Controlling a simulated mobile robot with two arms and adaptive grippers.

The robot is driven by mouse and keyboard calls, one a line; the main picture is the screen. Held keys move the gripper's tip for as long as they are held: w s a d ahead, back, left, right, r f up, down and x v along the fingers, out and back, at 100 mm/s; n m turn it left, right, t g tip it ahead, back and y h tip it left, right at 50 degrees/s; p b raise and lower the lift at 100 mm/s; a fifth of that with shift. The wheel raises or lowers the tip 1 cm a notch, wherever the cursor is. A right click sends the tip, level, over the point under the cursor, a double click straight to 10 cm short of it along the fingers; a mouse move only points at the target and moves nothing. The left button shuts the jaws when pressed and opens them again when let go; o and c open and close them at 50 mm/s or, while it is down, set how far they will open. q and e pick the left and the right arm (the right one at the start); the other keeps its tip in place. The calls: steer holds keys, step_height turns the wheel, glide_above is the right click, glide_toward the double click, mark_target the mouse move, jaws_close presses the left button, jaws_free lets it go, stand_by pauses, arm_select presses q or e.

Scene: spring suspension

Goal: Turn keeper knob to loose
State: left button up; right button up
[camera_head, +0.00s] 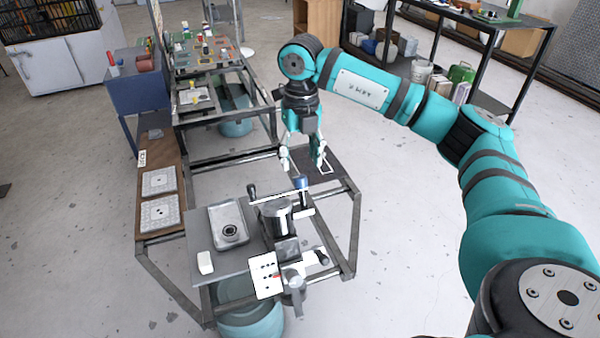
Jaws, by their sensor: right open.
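A metal fixture with a grey cylinder (277,220) stands on the workbench frame. A dark-blue-topped upright knob or handle (302,184) rises at its back right. A small black knob (252,191) is at its back left, and another black knob (322,257) is at its front right. I cannot tell which is the keeper knob, nor its setting. My right gripper (303,162) points down with its fingers spread and empty. In the picture it is just above the blue-topped knob; whether it touches is unclear. My left gripper is out of view.
A grey tray (222,209) holding a dark round part (230,232) and a white block (205,262) lie left of the fixture. A white panel (266,278) faces the front. Printed plates (158,212) lie on a brown side shelf. Open floor lies left.

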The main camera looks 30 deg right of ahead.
mark_target(300, 176)
steer(key=shift+f+p, duration=0.3)
steer(key=shift+f, duration=2.5)
jaws_close()
